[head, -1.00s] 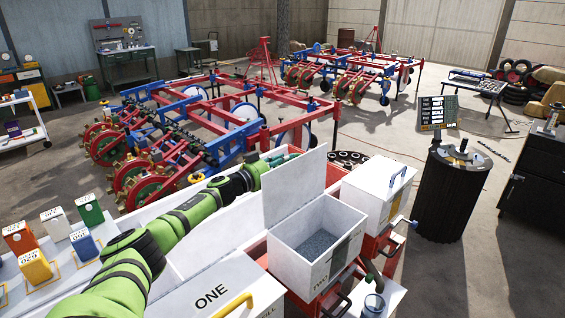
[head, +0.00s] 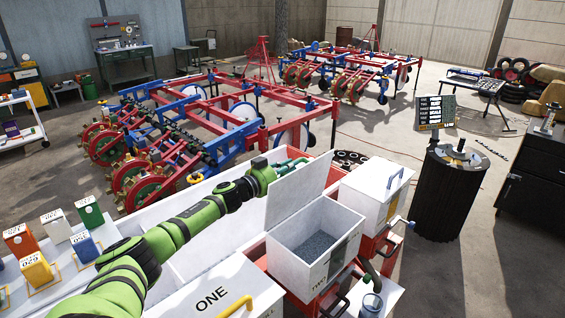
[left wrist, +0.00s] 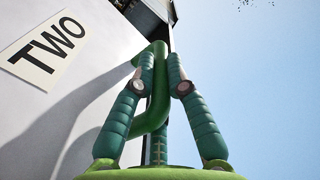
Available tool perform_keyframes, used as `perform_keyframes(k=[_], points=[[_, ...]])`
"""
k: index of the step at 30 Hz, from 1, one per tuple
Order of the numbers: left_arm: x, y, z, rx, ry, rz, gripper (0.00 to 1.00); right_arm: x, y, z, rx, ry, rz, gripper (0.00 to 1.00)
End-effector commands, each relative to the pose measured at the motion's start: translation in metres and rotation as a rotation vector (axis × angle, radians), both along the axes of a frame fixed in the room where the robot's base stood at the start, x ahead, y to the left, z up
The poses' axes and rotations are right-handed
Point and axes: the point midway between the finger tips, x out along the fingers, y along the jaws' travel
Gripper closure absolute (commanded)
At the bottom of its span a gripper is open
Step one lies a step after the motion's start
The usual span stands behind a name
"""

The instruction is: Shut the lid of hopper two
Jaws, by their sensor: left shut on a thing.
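Hopper two (head: 304,262) is a white open box with dark grey granules (head: 314,243) inside. Its white lid (head: 298,192) stands up along the left edge, leaning slightly over the opening. In the left wrist view the lid's outer face (left wrist: 45,105) carries a TWO label (left wrist: 47,50) and a green curved handle (left wrist: 158,95). My left gripper (head: 290,166) is at the lid's outer side, its tips partly hidden by the lid. In the left wrist view its fingers (left wrist: 160,75) are closed around the handle. My right gripper is not in view.
Closed hopper one (head: 215,300) with a yellow handle is at the front. Another closed white hopper with a blue handle (head: 370,195) stands right of hopper two. Several coloured seed packets (head: 60,228) stand at the left. A red and blue planter frame (head: 215,120) is behind.

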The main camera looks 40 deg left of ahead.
Motion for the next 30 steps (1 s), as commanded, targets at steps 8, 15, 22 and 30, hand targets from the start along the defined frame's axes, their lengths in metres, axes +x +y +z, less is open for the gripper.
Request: perform_keyframes(k=[8,15,22,30], points=[[-0.004,-0.038,-0.002,0.203,-0.012,-0.008,1.00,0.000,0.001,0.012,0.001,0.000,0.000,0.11],[-0.005,-0.059,-0.006,0.338,-0.024,-0.007,1.00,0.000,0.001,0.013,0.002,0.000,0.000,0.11],[-0.006,-0.068,-0.008,0.405,-0.030,-0.005,1.00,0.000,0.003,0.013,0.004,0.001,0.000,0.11],[-0.006,-0.070,-0.009,0.420,-0.031,-0.004,1.00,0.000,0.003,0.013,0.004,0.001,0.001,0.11]])
